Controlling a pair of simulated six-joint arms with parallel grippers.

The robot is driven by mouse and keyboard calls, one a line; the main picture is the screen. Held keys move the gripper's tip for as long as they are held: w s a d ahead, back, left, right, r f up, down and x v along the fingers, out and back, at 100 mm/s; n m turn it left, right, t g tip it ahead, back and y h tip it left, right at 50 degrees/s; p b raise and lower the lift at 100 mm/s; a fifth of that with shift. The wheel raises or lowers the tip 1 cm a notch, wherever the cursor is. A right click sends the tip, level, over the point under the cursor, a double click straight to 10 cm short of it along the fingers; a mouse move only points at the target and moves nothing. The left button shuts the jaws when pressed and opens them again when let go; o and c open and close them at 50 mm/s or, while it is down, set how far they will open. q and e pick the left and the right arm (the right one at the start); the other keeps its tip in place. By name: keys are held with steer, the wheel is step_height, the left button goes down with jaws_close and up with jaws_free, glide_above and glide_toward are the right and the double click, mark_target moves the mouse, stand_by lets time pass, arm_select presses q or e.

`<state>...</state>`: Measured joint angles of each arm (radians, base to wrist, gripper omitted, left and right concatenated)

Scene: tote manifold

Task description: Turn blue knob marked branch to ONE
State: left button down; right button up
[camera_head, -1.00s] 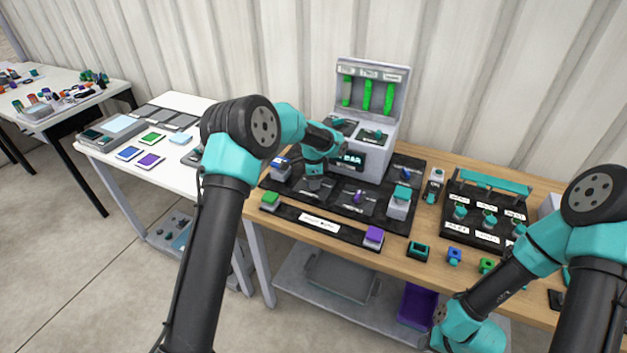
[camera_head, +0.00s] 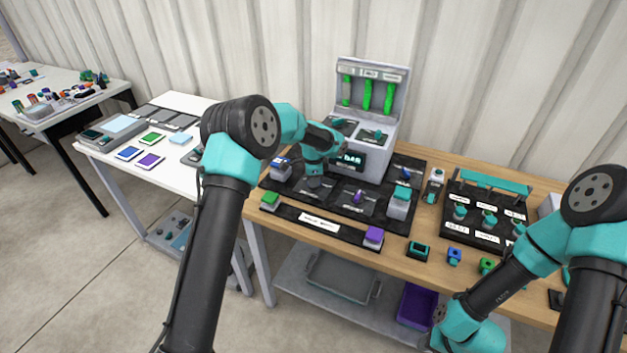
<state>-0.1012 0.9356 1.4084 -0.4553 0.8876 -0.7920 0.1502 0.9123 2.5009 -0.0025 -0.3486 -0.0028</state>
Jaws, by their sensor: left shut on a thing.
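My left gripper (camera_head: 314,184) reaches down onto the left part of the black panel mat (camera_head: 330,215), in front of the grey console. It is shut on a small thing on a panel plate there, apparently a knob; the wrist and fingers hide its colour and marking. A small blue knob (camera_head: 405,174) stands on the mat right of the console, apart from the gripper. A purple knob (camera_head: 357,197) stands on a plate right of the gripper. The labels are too small to read. My right arm is at the lower right; its gripper is not visible.
The grey console (camera_head: 372,80) with green gauge columns stands behind the gripper. Blocks with a green (camera_head: 270,198), a purple (camera_head: 373,234) and a teal top (camera_head: 401,192) stand around the mat. A black rack (camera_head: 488,212) is at right.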

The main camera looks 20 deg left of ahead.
arm_select(q)
steer(key=shift+n, duration=0.3)
steer(key=n, duration=0.6)
steer(key=shift+n, duration=0.4)
steer(key=n, duration=0.6)
steer(key=shift+d, duration=0.1)
steer(key=n, duration=0.5)
steer(key=shift+n, duration=0.4)
steer(key=n, duration=0.4)
steer(key=shift+n, duration=0.4)
steer(key=c, duration=1.1)
jaws_free()
